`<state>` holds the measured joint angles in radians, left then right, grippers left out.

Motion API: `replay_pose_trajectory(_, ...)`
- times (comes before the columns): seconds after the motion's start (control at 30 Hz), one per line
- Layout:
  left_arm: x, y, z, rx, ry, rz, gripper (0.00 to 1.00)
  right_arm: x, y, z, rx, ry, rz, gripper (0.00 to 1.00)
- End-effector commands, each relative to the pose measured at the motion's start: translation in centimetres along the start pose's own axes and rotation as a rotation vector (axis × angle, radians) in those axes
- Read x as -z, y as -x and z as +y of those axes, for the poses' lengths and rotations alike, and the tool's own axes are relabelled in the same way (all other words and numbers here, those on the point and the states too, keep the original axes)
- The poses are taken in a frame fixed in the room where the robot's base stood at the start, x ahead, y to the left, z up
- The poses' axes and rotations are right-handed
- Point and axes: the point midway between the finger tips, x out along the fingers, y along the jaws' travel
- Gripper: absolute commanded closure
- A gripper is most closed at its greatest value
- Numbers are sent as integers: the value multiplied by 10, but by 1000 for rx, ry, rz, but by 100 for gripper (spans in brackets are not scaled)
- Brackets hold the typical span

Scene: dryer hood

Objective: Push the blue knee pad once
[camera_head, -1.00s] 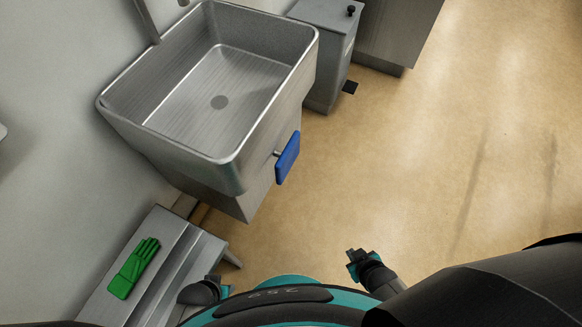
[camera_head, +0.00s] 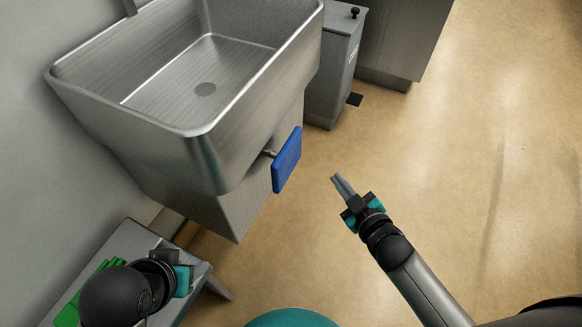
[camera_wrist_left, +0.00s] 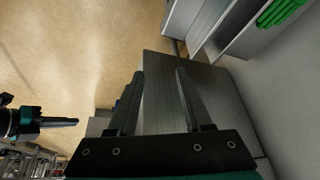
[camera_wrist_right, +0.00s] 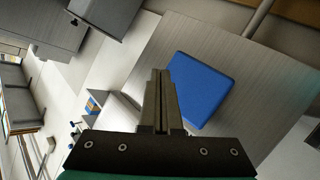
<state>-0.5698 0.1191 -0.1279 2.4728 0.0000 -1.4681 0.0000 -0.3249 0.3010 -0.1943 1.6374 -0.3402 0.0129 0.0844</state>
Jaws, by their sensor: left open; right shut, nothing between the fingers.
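The blue knee pad (camera_head: 287,159) sticks out on a short rod from the front of the steel sink (camera_head: 215,178). It also shows in the right wrist view (camera_wrist_right: 203,88), partly behind the fingers. My right gripper (camera_head: 338,180) is shut and empty, to the right of the pad in the head view, with a visible gap of floor between them. My left gripper (camera_wrist_left: 160,85) is open and empty.
A steel bench (camera_head: 203,277) with a green glove (camera_head: 68,314) stands at the lower left, partly behind my left arm. A grey bin (camera_head: 335,75) with a black pedal (camera_head: 355,99) stands beyond the sink. The floor (camera_head: 460,170) at right is clear.

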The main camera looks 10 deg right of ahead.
Motion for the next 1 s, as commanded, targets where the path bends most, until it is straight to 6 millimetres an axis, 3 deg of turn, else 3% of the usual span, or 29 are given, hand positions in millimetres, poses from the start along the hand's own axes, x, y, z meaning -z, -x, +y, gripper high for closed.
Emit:
replay_pose_trajectory(0.47,3,-3,2,-6,-3,24,50,3,-4,-2,0,0,2,100)
replay_pose_trajectory(1.0,38,-29,36,-92,-20,329,50,27,-38,-28,0,-1,3,100)
